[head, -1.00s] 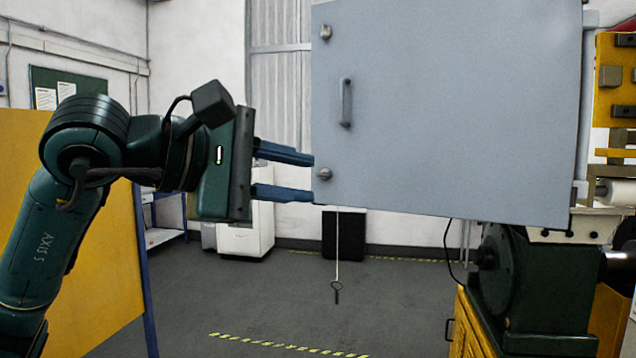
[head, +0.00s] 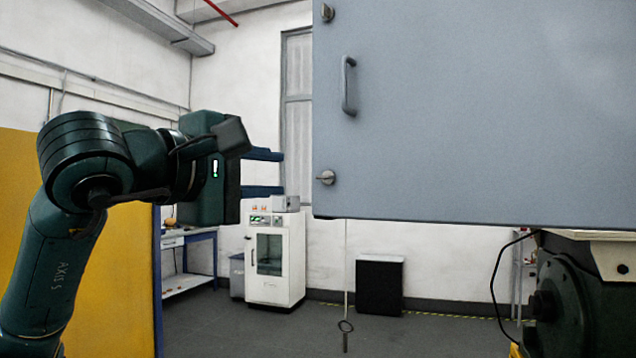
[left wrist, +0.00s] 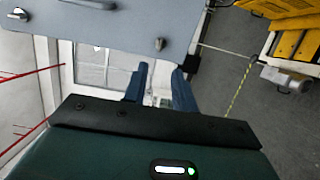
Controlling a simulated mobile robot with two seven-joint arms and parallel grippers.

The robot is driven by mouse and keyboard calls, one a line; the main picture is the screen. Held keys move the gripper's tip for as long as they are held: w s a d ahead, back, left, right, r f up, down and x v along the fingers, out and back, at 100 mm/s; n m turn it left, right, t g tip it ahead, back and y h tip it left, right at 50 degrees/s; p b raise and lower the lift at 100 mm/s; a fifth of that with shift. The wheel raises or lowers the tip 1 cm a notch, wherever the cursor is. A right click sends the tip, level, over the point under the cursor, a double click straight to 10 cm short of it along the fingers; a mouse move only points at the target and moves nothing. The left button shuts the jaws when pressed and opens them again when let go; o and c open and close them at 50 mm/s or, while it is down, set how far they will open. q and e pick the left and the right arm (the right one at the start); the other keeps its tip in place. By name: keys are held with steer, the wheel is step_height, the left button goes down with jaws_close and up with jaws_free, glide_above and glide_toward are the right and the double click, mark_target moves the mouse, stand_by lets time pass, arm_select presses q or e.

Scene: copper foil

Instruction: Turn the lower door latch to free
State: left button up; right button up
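The grey door (head: 470,110) fills the right of the head view. Its lower latch (head: 326,177), a small metal knob with its tab lying roughly sideways, is near the lower left corner. The upper latch (head: 327,12) is near the top, its tab more upright. My left gripper (head: 281,172) is open and empty, its two blue fingers apart, left of the lower latch at about its height and clear of it. In the left wrist view the latch (left wrist: 160,44) shows beyond the fingertips (left wrist: 160,72), not between them. My right gripper is out of view.
A bar handle (head: 348,86) stands out from the door between the latches. A white cabinet (head: 275,262) and a black box (head: 380,285) stand behind. A yellow panel (head: 25,165) is at the left.

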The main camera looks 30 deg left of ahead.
mark_target(323, 177)
arm_select(q)
steer(key=w, duration=0.7)
steer(key=w+p, duration=0.1)
steer(key=w, duration=0.2)
steer(key=shift+w+d, duration=0.25)
steer(key=shift+d, duration=0.05)
jaws_close()
